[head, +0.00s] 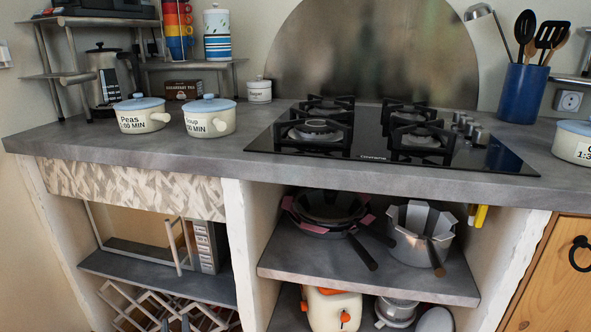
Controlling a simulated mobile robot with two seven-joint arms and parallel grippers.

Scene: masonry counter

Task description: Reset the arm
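The tips of my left gripper (175,323) show at the bottom edge of the head view, in front of the lattice rack under the counter. Its two dark fingertips stand apart with nothing seen between them. Most of that gripper and its arm lie below the frame. Small dark tips (362,321) at the bottom edge, in front of the lower shelf, may belong to my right gripper. Too little of them shows to tell its opening.
The grey counter (180,152) lies above the tips. It holds two lidded pots, the peas pot (141,116) and the soup pot (209,118), and a black gas hob (370,135). Pans (328,212) and a steel pot (420,232) fill the open shelf (310,262) below.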

